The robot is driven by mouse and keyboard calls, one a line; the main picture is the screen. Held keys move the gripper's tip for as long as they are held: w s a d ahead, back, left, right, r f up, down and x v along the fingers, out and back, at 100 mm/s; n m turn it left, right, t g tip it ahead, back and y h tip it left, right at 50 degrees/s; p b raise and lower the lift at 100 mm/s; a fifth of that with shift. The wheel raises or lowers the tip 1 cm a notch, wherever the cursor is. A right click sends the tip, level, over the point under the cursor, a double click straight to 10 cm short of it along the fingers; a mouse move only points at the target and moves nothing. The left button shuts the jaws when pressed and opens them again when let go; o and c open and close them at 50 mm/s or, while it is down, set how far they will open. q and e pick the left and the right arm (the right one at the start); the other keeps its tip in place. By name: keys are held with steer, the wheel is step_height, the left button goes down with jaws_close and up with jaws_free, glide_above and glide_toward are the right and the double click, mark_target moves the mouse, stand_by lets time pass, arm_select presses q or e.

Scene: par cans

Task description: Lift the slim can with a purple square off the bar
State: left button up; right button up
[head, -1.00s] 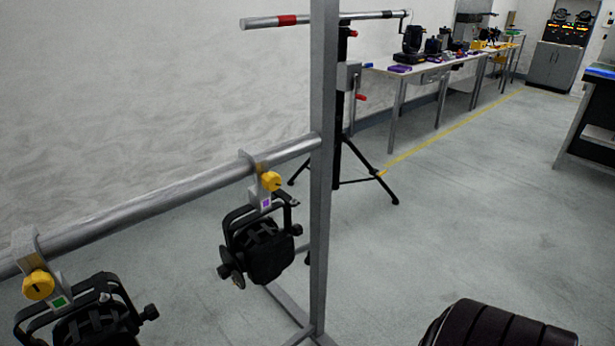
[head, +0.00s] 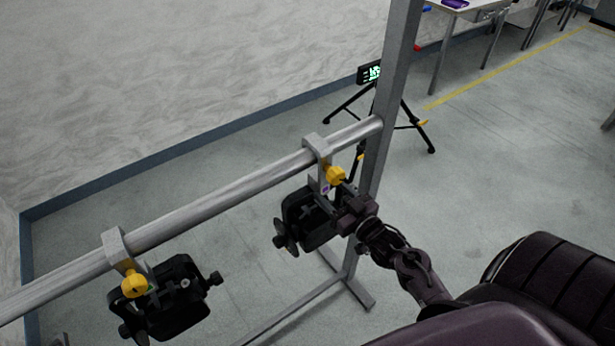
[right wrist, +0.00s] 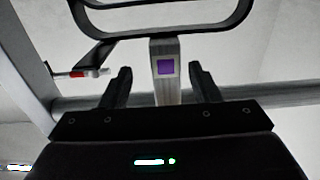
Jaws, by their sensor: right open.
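The slim can with a purple square (head: 300,218) is black and hangs from the bar (head: 225,190) by a grey hook clamp (head: 316,150) with a yellow knob (head: 336,174). My right gripper (head: 338,196) is at the clamp's lower part, beside the can. In the right wrist view, the purple square (right wrist: 165,67) on the grey clamp stem shows between the two open fingers of my right gripper (right wrist: 160,85), with space on both sides. A black yoke (right wrist: 165,22) crosses the top of that view. My left gripper is not in view.
A second black can (head: 165,300) hangs from the bar on the left by its own clamp with a yellow knob (head: 134,285). A grey upright post (head: 390,95) stands close to my right arm. A tripod stand (head: 405,120) and a table (head: 470,8) are behind.

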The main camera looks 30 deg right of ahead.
mark_target(313, 173)
steer(key=w+p, duration=0.1)
steer(key=w, duration=0.1)
steer(key=w+a+p, duration=0.1)
steer(key=w, duration=0.2)
steer(key=w+p, duration=0.1)
steer(key=w, duration=0.1)
steer(key=shift+w+a+r, duration=0.15)
steer(key=shift+w+r, duration=0.05)
steer(key=shift+r, duration=0.15)
steer(key=shift+w+f, duration=0.2)
steer(key=shift+w, duration=0.15)
steer(key=shift+s+r, duration=0.1)
steer(key=shift+s, duration=0.05)
steer(key=c, duration=0.3)
jaws_close()
steer(key=shift+w+r, duration=0.2)
steer(key=shift+r, duration=0.05)
